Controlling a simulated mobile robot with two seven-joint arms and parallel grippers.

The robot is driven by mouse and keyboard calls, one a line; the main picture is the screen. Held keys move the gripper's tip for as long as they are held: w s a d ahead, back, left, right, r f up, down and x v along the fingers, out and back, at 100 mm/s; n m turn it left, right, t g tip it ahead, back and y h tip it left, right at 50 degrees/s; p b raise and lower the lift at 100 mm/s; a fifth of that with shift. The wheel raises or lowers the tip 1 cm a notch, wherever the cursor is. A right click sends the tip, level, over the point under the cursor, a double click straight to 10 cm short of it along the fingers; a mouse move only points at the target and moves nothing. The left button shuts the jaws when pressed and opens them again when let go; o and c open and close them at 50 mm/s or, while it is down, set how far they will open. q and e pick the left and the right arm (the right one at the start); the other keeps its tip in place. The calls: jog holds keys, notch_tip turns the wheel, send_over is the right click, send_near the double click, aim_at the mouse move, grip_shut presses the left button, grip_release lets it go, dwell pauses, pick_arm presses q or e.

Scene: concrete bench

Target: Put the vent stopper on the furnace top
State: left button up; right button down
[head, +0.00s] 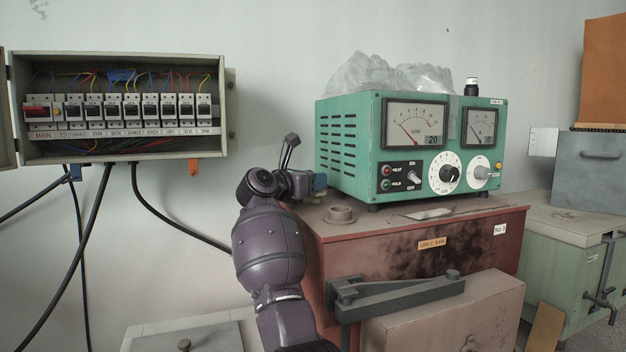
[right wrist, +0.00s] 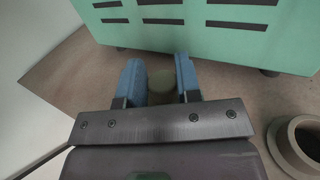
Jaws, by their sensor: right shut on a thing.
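The furnace (head: 420,250) is a red-brown box with a dusty tan top. A short round vent collar (head: 341,214) stands open on the top's left part; it also shows at the right edge of the right wrist view (right wrist: 300,145). My right gripper (head: 318,183) is at the top's back left corner, left of the green controller and behind the collar. Its blue fingers (right wrist: 160,82) are shut on a small olive-tan round piece, which looks like the vent stopper (right wrist: 162,84). The fingers hide the stopper in the head view. I cannot tell whether it touches the top. My left gripper is out of view.
The green controller (head: 350,150) with dials stands on the furnace top, close to my right gripper, with a clear plastic bag (head: 385,72) and a small bottle (head: 471,86) on it. A breaker box (head: 120,145) with hanging cables is on the wall at left.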

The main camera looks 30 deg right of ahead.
jog(key=shift+f, duration=0.1)
jog(key=c, duration=0.8)
grip_release()
jog(key=shift+a, duration=0.1)
